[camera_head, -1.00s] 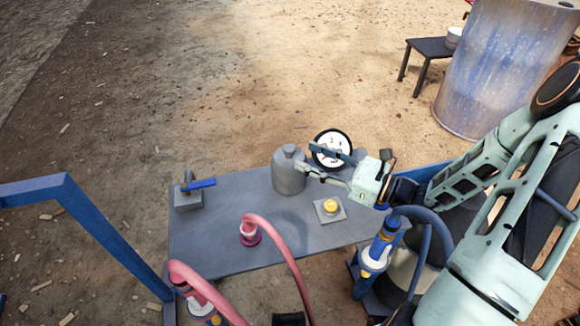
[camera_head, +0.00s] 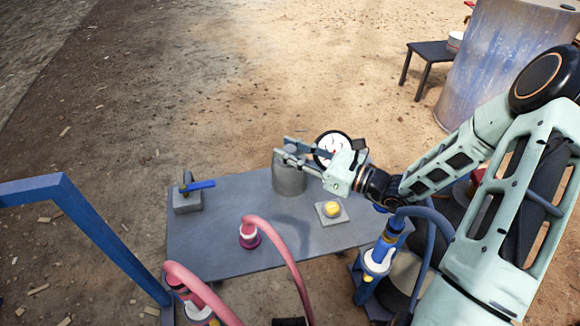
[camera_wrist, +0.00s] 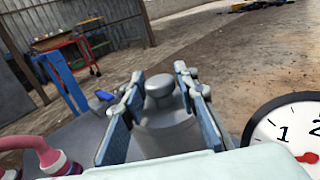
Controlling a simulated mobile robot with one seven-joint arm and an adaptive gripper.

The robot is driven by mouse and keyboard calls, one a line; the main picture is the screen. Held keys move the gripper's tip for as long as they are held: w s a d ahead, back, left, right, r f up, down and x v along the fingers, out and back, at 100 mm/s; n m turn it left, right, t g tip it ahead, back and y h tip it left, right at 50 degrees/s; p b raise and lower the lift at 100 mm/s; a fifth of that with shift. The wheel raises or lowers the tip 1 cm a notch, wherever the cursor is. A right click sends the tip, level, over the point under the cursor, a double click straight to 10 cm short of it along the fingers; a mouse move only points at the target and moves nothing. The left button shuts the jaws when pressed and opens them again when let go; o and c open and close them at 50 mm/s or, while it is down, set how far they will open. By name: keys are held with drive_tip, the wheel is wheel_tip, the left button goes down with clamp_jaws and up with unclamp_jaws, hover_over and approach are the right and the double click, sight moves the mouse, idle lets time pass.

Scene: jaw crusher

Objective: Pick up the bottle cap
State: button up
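A grey bottle (camera_head: 289,182) stands upright on the grey table (camera_head: 210,235). Its cap (camera_wrist: 159,86) is a rounded grey knob on the bottle's top, seen in the wrist view. My gripper (camera_head: 282,147) is open at the height of the bottle's top. In the wrist view its two fingers (camera_wrist: 159,74) stand on either side of the cap, with visible gaps between them and it. The bottle (camera_wrist: 168,138) shows below the cap between the fingers. In the head view the fingers largely hide the cap.
A round white gauge (camera_head: 326,147) stands just behind my gripper; it shows large at the right in the wrist view (camera_wrist: 290,135). A yellow button (camera_head: 331,209), a blue-levered valve (camera_head: 200,184) and a pink hose (camera_head: 275,240) are on the table.

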clamp_jaws()
drive_tip(key=shift+r, duration=0.1)
